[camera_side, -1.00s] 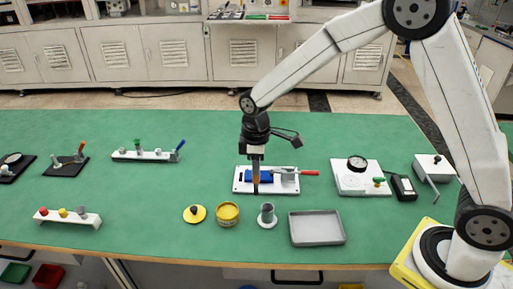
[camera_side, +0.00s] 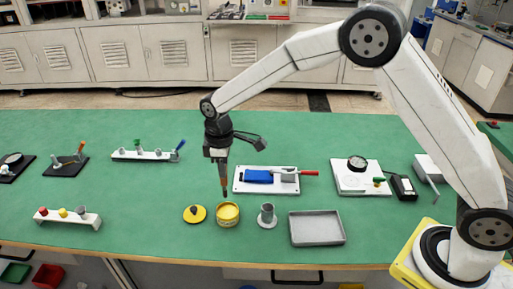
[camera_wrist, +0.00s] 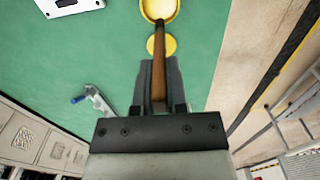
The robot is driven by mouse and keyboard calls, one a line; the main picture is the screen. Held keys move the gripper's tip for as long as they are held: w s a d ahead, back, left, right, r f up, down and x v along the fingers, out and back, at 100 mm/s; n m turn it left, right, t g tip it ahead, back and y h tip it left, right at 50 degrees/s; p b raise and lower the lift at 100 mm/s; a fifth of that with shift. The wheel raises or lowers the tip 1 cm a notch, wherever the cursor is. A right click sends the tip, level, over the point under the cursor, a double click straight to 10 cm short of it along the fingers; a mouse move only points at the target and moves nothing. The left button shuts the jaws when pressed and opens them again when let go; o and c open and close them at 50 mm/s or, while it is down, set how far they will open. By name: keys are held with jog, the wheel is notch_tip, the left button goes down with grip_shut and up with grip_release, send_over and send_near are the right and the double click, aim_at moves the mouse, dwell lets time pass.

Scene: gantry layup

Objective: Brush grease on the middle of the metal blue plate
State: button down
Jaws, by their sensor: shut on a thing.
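My gripper (camera_side: 219,160) is shut on a brush with a brown handle (camera_side: 224,182). It holds the brush nearly upright, bristle end down, at the open yellow grease tin (camera_side: 228,220). In the side view the brush's lower end is just above or at the tin's mouth; I cannot tell if it touches the grease. The brush handle (camera_wrist: 159,75) also shows in the wrist view, pointing at the yellow tin (camera_wrist: 170,13). The blue plate (camera_side: 258,177) lies on a white fixture (camera_side: 240,188) to the right and behind, beside a red-handled clamp (camera_side: 305,173).
The tin's yellow lid (camera_side: 194,214) lies left of it. A grey cup on a white base (camera_side: 267,214) and a grey tray (camera_side: 317,228) stand to the right. A white board with a dial (camera_side: 360,178) is farther right. Green table is clear at left-centre.

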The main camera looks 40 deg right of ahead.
aim_at(225, 185)
jog(key=shift+f, duration=2.85)
jog(key=shift+f, duration=0.55)
jog(key=shift+r, duration=0.1)
jog(key=shift+r, duration=3.45)
jog(key=shift+s+d, duration=0.2)
jog(key=shift+d, duration=0.2)
jog(key=s+d+m, duration=0.9)
jog(key=s+d, duration=0.1)
jog(key=d, duration=0.2)
jog(key=shift+s+d+f, duration=0.2)
jog(key=shift+s+f, duration=0.1)
jog(key=shift+s, duration=0.05)
